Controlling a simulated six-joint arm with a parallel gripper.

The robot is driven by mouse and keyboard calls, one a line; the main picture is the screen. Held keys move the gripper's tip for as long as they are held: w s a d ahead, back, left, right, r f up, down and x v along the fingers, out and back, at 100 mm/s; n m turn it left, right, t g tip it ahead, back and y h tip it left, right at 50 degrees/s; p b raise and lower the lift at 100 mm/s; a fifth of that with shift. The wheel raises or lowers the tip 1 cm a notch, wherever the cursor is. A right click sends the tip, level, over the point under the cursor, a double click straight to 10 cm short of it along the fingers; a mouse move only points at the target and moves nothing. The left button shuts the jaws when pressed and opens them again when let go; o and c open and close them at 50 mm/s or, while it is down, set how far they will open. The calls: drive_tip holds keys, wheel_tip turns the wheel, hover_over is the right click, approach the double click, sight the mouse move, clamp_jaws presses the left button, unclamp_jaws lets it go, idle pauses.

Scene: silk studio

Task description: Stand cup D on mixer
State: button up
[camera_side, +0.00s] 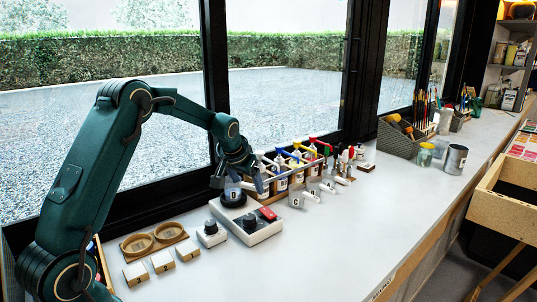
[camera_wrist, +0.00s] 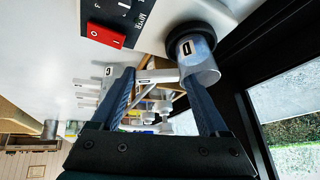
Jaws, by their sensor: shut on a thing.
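Cup D (camera_side: 233,194) is a small clear cup with a D label, upright at the black round pad of the mixer (camera_side: 262,232). The mixer is a white box with a dark panel, a knob and a red switch; its red switch also shows in the wrist view. In the wrist view, cup D (camera_wrist: 204,66) lies over the black pad, with its pale handle between my fingers. My gripper (camera_side: 243,178) is shut on cup D from above and behind. Whether the cup's base fully touches the pad is hard to tell.
Cup C (camera_side: 296,201) lies to the right of the mixer. A rack with colored-top bottles (camera_side: 296,170) stands behind. A small knobbed device (camera_side: 211,234), several pale blocks (camera_side: 162,262) and a wooden ring holder (camera_side: 153,240) are left. The front counter is clear.

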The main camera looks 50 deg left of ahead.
drive_tip(key=shift+f, duration=0.1)
drive_tip(key=o, duration=1.2)
drive_tip(key=shift+o, duration=0.2)
drive_tip(key=shift+v, duration=2.05)
drive_tip(key=shift+s+d+r, duration=0.15)
drive_tip(key=shift+s+r, duration=0.05)
drive_tip(key=shift+r, duration=0.25)
drive_tip(key=shift+s+f, duration=0.1)
